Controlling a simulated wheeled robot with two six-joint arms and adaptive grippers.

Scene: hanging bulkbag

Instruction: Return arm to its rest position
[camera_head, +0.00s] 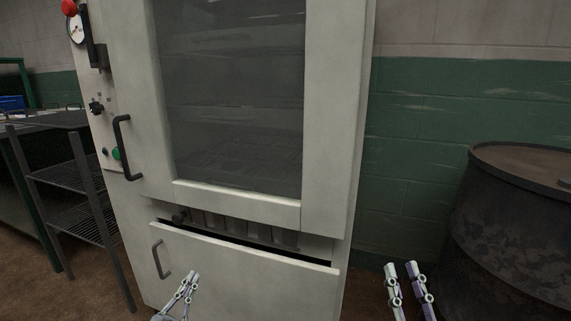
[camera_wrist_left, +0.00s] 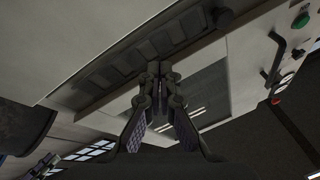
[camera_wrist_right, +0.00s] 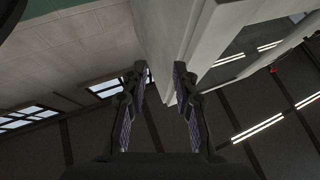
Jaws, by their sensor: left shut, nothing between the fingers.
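My left gripper (camera_head: 192,273) is in front of the lower panel of a grey cabinet (camera_head: 335,120) in the head view. Its fingertips meet and it is empty; they also meet in the left wrist view (camera_wrist_left: 159,68). My right gripper (camera_head: 402,268) is at the lower right in the head view, between the cabinet and a dark barrel. Its two fingers stand apart with nothing between them, as the right wrist view shows (camera_wrist_right: 160,72). Most of both arms is out of the head view.
The cabinet has a closed glass door (camera_head: 235,95) with a black handle (camera_head: 122,148). The lower panel (camera_head: 255,285) shows a dark gap along its top edge. A rusty barrel (camera_head: 515,235) stands at right, and a wire-shelf rack (camera_head: 75,180) at left.

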